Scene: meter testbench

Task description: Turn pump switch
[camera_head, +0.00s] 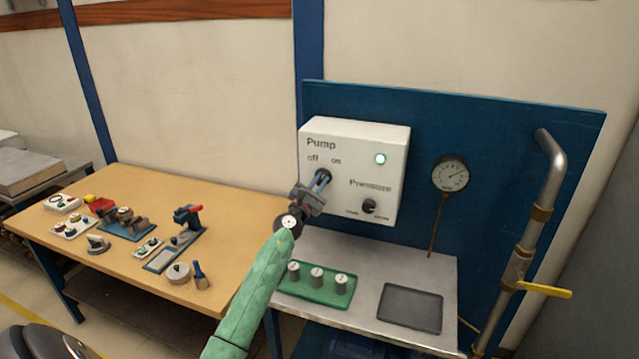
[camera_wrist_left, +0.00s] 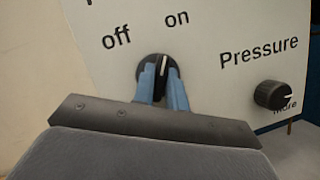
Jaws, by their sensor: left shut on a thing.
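The pump switch is a round black knob (camera_wrist_left: 153,67) with a white mark, below the words "off" and "on" on a white control box (camera_head: 395,140). In the left wrist view its white mark points about straight up, towards "on". My left gripper (camera_head: 323,178) is shut on the knob, with its blue fingers (camera_wrist_left: 163,85) on either side of it. The fingers hide the lower part of the knob. A round light (camera_head: 380,159) on the box glows green-white. My right gripper is not in view.
The pressure knob (camera_head: 369,206) sits lower right on the box. A gauge (camera_head: 450,174) and a pipe with a yellow-handled valve (camera_head: 544,291) are at the right. Below are a green tray (camera_head: 318,297) and a dark tray (camera_head: 410,309). A wooden table (camera_head: 130,190) with parts stands left.

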